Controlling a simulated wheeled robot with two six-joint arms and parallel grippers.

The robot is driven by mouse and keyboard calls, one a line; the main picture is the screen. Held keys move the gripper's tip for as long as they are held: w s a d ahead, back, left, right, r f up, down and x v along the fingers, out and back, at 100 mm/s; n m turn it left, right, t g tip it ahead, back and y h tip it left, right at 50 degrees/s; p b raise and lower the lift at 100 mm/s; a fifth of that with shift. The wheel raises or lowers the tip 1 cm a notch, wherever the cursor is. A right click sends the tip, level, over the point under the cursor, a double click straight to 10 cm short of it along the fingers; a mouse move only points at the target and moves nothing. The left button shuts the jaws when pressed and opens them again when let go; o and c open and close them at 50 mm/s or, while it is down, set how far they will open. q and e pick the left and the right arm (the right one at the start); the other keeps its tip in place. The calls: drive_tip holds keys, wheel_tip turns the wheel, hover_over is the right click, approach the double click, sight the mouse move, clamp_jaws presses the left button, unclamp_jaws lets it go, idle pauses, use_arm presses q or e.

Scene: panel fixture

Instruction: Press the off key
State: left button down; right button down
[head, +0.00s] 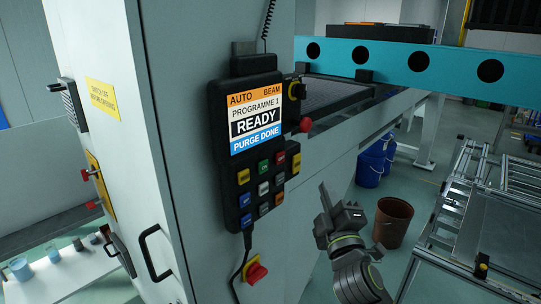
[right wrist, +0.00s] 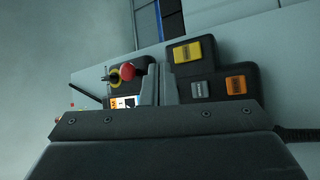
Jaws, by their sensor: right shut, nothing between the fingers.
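The control pendant (head: 222,130) hangs on the grey cabinet; its screen (head: 254,122) reads READY and PURGE DONE. Below the screen is the keypad (head: 254,180), with several small coloured keys: yellow, green, red, blue, white, grey and orange. Their labels are too small to read, so I cannot tell which is the off key. My right gripper (head: 324,195) is shut and empty, to the right of the keypad and apart from it. In the right wrist view, its fingers (right wrist: 157,80) point toward the pendant, with a yellow key (right wrist: 188,52), a grey key (right wrist: 199,89) and an orange key (right wrist: 236,85) beside them. My left gripper is out of view.
A red knob (head: 304,126) sticks out at the pendant's right. A red rotary switch (head: 257,270) is low on the cabinet, near the hanging cable. A teal beam (head: 428,62) crosses behind. A brown bucket (head: 393,221) and blue buckets (head: 371,165) stand on the floor.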

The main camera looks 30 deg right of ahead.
sight(281, 158)
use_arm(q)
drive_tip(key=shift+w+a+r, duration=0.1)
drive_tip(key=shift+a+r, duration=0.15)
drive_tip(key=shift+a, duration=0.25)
use_arm(e)
drive_tip(key=shift+t+h, duration=0.4)
drive_tip(key=shift+t, duration=0.1)
drive_tip(key=r, duration=0.1)
drive_tip(key=s+a+r, duration=0.1)
drive_tip(key=r, duration=0.1)
drive_tip(key=s+r, duration=0.1)
drive_tip(key=shift+s+a+r, duration=0.1)
drive_tip(key=shift+a+r, duration=0.05)
drive_tip(key=shift+a, duration=0.2)
drive_tip(key=shift+d, duration=0.1)
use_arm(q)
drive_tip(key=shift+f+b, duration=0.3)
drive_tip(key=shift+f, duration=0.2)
use_arm(e)
drive_tip(key=w+a, duration=0.3)
drive_tip(key=w, duration=0.5)
drive_tip(key=shift+w+a, duration=0.15)
drive_tip(key=shift+a, duration=0.1)
drive_tip(key=shift+w, duration=0.1)
drive_tip(key=shift+w+a, duration=0.15)
drive_tip(key=shift+w, duration=0.1)
